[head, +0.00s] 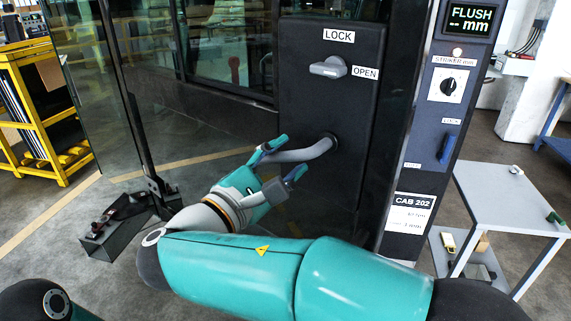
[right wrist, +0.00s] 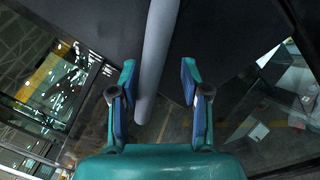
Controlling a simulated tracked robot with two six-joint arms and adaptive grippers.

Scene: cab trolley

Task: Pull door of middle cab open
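The dark door panel (head: 300,95) of the cab labelled CAB 202 stands in front of me in the head view. A grey bent handle (head: 318,148) sticks out from it, below a grey knob (head: 327,68) between LOCK and OPEN labels. The knob points left, away from the OPEN label. My right gripper (head: 291,159) is open at the handle's free end. In the right wrist view the handle (right wrist: 157,50) runs between the open fingers (right wrist: 158,82), closer to the left one, with no clear contact. My left gripper is not in view.
A post (head: 436,130) with a FLUSH display, a STRIKER dial and a blue lever stands right of the door. A grey table (head: 505,190) is further right. A glass panel with a dark frame (head: 130,105) and a yellow rack (head: 40,110) are at left.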

